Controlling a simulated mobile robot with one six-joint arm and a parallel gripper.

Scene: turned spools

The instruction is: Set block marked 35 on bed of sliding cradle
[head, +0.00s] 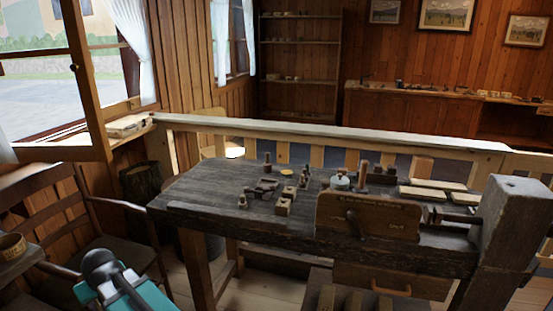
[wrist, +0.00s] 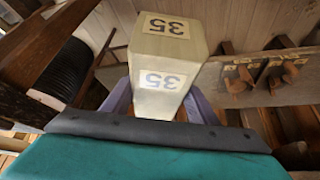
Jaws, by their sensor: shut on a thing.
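The block marked 35 (wrist: 163,62) is pale, with "35" labels on two faces, and fills the upper middle of the wrist view. My gripper (wrist: 160,108) is shut on it, with a purple finger at each side. The block is held off the bench, in front of the teal part of my arm. In the head view my arm shows at the bottom left, apart from the workbench (head: 215,187), and I cannot make out the block there. I cannot tell for sure which thing on the bench is the sliding cradle.
Several small wooden pieces (head: 284,204) crowd the bench middle. An upright wooden panel (head: 367,217) stands at its front, and a thick post (head: 515,220) at its right end. A wooden chair (head: 85,215) is at the left. The bench's left end is mostly bare.

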